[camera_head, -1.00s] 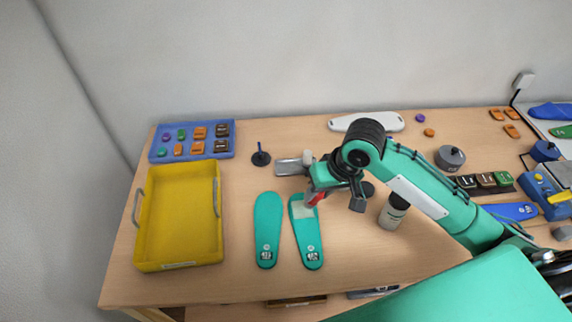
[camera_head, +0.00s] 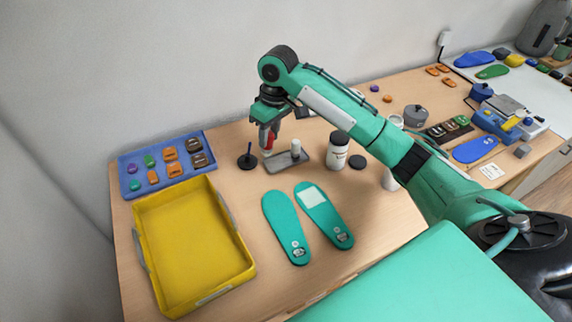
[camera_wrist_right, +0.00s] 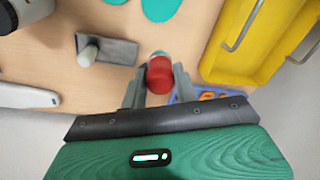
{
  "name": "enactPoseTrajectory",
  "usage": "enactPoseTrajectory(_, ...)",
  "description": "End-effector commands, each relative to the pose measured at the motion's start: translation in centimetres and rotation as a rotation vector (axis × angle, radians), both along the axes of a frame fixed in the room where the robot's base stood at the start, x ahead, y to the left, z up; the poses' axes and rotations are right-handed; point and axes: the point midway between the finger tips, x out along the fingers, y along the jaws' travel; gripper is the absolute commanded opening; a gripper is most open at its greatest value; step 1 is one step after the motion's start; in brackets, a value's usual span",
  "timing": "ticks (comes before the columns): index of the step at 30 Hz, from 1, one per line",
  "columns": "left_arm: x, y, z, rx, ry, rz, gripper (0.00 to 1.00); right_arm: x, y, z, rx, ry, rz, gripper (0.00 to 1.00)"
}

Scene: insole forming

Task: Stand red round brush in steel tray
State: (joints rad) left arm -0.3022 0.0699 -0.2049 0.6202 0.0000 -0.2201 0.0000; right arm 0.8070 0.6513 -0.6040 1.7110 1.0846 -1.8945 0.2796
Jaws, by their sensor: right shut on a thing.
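My right gripper (camera_head: 267,138) is shut on the red round brush (camera_head: 271,142). The brush hangs roughly upright with its pale end down, at the left end of the steel tray (camera_head: 278,164). In the right wrist view the red brush (camera_wrist_right: 159,76) sits between the two fingers, and the grey tray (camera_wrist_right: 121,52) lies beside it to the left. I cannot tell whether the brush touches the tray. A white-topped round brush (camera_head: 296,149) stands in the tray's other end. My left gripper is not in view.
A dark stand with a post (camera_head: 247,160) is close left of the tray. A white bottle with black cap (camera_head: 338,152) stands to its right. Two teal insoles (camera_head: 286,225) lie in front. A yellow bin (camera_head: 247,270) and a blue tray of stamps (camera_head: 132,184) are on the left.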

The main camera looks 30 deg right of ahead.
Motion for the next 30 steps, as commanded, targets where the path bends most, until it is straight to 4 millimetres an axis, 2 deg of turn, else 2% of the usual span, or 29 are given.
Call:
enactPoseTrajectory(3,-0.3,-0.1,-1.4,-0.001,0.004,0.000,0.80,2.7,-1.3,1.0,-0.040,0.005,0.063,0.07)
enactPoseTrajectory(9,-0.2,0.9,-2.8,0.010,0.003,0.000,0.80,5.9,-3.4,3.3,-0.099,0.015,0.161,0.07)
enactPoseTrajectory(15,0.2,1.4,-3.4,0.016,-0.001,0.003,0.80,7.3,-4.6,5.0,-0.135,0.020,0.217,0.07)
enactPoseTrajectory(18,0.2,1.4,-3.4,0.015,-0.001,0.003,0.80,7.6,-4.9,5.1,-0.142,0.023,0.229,0.07)
enactPoseTrajectory(20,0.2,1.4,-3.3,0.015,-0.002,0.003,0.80,7.6,-4.9,4.6,-0.143,0.024,0.232,0.07)
enactPoseTrajectory(23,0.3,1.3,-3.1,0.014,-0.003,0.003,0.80,7.6,-4.9,2.5,-0.144,0.028,0.232,0.07)
enactPoseTrajectory(30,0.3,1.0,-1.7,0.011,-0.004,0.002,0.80,7.5,-5.0,-3.7,-0.144,0.026,0.231,0.07)
